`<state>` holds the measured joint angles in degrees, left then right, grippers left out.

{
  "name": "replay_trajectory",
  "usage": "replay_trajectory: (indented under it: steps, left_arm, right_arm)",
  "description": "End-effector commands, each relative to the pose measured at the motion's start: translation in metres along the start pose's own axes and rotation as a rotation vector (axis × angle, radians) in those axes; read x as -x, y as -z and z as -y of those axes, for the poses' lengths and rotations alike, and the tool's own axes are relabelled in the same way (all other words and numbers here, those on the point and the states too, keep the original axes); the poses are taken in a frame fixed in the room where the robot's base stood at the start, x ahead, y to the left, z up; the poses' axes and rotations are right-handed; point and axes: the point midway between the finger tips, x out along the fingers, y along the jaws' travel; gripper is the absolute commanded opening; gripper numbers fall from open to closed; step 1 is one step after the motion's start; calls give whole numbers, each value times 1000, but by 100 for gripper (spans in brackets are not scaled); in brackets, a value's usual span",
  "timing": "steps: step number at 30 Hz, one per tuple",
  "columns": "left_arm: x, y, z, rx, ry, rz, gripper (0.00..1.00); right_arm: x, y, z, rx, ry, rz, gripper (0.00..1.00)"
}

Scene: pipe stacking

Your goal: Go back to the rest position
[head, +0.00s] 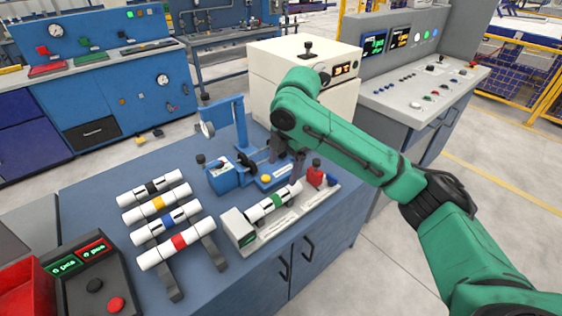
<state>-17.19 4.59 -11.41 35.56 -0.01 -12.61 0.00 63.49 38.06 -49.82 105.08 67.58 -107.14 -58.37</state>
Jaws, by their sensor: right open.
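My right arm comes in from the right, and its dark gripper (287,162) points down over the workbench, open. It is just behind the far end of a white pipe with a green band (273,204), which lies in a grey fixture (240,228). I cannot tell whether the fingers touch anything. Several white pipes lie in a row on a dark rack (209,252): a black-banded pipe (152,188), a yellow-banded pipe (157,203), a blue-banded pipe (167,222) and a red-banded pipe (178,243). My left gripper is out of view.
A blue bench device with an upright arm (241,124) stands close behind and left of the gripper. A cream box (270,87) stands behind it. A counter box (92,283) and red bin (22,290) are at the front left. The workbench's left back (90,190) is clear.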

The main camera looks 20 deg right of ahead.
Motion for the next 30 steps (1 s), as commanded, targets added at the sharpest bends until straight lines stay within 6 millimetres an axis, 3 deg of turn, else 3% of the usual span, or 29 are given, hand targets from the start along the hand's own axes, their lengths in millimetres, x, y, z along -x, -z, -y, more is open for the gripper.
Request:
replay_trajectory:
  steps: [5, 7, 11, 14, 17, 24, 30]
  left_arm:
    - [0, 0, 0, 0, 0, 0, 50]
    - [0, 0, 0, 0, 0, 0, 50]
    - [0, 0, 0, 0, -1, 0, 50]
    - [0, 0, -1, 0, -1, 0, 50]
    - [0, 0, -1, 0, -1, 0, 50]
    - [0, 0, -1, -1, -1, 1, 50]
    - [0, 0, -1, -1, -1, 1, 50]
  right_arm:
    - [-2, 2, 0, -3, 0, -3, 84]
    - [-12, 9, 3, -22, -4, -16, 84]
    - [-54, 44, 16, -154, -35, -86, 84]
    - [-87, 72, 36, -364, -74, -169, 84]
    - [-109, 83, 60, -609, -101, -231, 84]
    - [-142, 65, 132, -1172, -120, -244, 84]
    - [-154, 37, 197, -1517, -131, -152, 84]
